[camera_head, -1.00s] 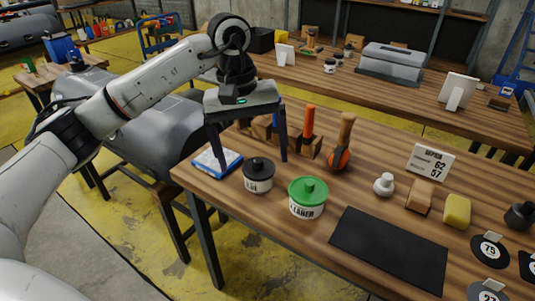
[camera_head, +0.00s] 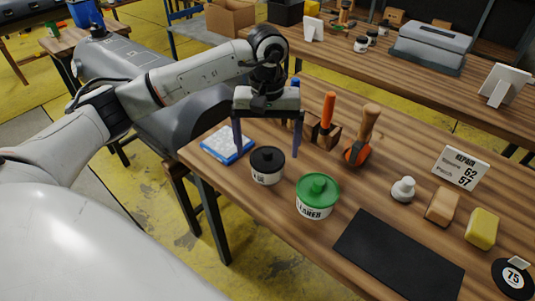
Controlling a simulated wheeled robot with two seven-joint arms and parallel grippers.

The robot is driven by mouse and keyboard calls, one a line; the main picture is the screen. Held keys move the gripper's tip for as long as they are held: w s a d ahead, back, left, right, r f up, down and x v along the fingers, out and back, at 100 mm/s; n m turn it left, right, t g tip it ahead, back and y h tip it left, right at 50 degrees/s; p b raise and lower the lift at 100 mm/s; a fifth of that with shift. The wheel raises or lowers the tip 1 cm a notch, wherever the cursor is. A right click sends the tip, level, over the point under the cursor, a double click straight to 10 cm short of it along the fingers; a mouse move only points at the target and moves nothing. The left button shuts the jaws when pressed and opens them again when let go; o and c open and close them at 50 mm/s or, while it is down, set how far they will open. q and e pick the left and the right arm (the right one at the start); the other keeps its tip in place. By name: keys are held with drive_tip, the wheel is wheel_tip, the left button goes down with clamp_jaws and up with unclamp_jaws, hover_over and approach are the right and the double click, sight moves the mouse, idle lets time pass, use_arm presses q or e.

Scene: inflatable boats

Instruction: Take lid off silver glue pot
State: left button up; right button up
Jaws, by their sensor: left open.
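The glue pot (camera_head: 267,177) is a small pale, silvery pot with a black knobbed lid (camera_head: 268,159), standing upright near the table's left front edge. Its label is only partly readable. The lid sits on the pot. My left gripper (camera_head: 267,153) points down with its two dark fingers spread wide and nothing between them that I can see gripped. In the picture the fingers flank the lid on the left and right, with their tips around lid height; whether they are above or behind it I cannot tell. My right gripper is not in view.
A green-lidded pot (camera_head: 317,196) stands close to the right of the glue pot. A blue-and-white pad (camera_head: 228,144) lies to the left. An orange-handled tool (camera_head: 327,115) and wooden-handled tool (camera_head: 365,135) stand behind. A black mat (camera_head: 400,254) lies front right.

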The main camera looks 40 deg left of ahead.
use_arm(q)
drive_tip(key=shift+f, duration=0.75)
drive_tip(key=c, duration=1.1)
